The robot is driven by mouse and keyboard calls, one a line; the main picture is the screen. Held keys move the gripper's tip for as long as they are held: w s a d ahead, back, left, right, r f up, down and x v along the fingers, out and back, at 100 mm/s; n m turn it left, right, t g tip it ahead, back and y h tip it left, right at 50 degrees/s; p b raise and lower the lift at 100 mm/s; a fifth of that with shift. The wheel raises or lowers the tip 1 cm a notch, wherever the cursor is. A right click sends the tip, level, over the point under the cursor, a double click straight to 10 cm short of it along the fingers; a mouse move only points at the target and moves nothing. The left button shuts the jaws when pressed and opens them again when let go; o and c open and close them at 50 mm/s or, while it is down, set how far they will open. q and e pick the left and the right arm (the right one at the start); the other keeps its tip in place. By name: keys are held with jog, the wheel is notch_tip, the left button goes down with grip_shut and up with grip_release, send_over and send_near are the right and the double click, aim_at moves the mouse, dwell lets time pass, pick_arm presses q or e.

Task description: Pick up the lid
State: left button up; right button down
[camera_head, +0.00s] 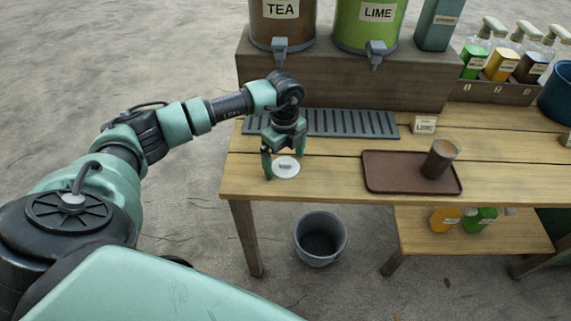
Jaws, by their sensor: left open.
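The lid (287,171) is a small white disc with a dark mark at its middle. It lies on the wooden table near the front left edge. My left gripper (284,166) points down over the lid with its fingers open, one on the left side of the lid and one toward its right. I cannot tell whether the fingers touch it. My right gripper is not in view.
A brown tray (390,185) holds a tilted-looking brown cup (439,159) to the right. A dark drip grate (352,123) lies behind the lid, below the tea dispenser (283,22) and lime dispenser (367,25). A grey bucket (320,239) stands on the floor.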

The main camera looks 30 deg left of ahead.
pick_arm(q)
jog(key=c, duration=1.4)
